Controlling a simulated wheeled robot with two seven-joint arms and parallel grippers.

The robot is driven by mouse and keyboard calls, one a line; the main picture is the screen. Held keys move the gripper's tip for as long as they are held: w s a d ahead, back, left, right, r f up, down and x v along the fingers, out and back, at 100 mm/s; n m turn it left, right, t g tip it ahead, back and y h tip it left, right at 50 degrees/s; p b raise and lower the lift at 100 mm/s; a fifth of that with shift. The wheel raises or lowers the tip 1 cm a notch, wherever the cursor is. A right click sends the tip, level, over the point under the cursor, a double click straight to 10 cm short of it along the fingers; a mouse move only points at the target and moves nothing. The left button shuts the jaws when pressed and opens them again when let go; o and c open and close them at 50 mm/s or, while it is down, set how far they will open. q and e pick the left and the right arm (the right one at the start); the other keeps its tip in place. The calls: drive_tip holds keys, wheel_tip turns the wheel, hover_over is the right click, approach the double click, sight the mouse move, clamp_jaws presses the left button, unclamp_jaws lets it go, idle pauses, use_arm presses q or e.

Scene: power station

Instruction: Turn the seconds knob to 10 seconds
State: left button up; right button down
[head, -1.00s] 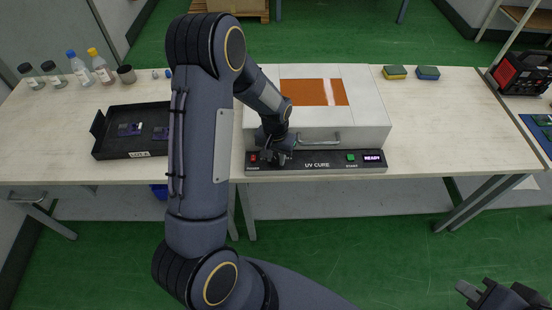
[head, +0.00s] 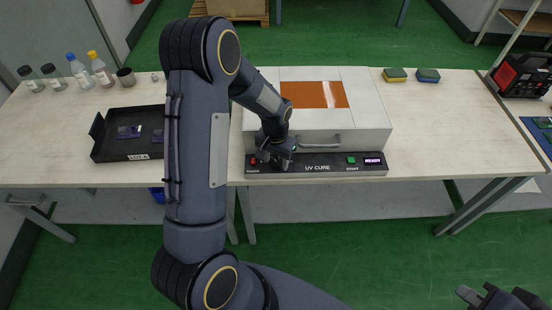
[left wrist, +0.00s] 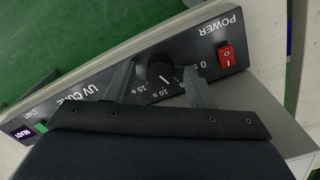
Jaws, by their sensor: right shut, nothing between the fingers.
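The black seconds knob (left wrist: 160,73) sits on the dark front panel of the UV cure unit (head: 318,167). A printed scale with 0, 10 s and 15 s marks surrounds it in the left wrist view; the pointer's exact reading is too small to tell. My left gripper (head: 272,161) is at the panel's left part and hides the knob in the head view. In the left wrist view its fingers (left wrist: 160,85) are open, one on each side of the knob, with visible gaps. My right gripper (head: 492,297) is shut and empty at the lower right, away from the table.
The red power switch (left wrist: 227,56) is close to one left finger. The green start button (head: 351,161) and lit display (head: 372,161) are at the panel's right.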

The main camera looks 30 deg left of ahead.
sight(276, 162)
use_arm(q)
drive_tip(key=shift+r+b, duration=0.3)
drive_tip(key=shift+r, duration=3.6)
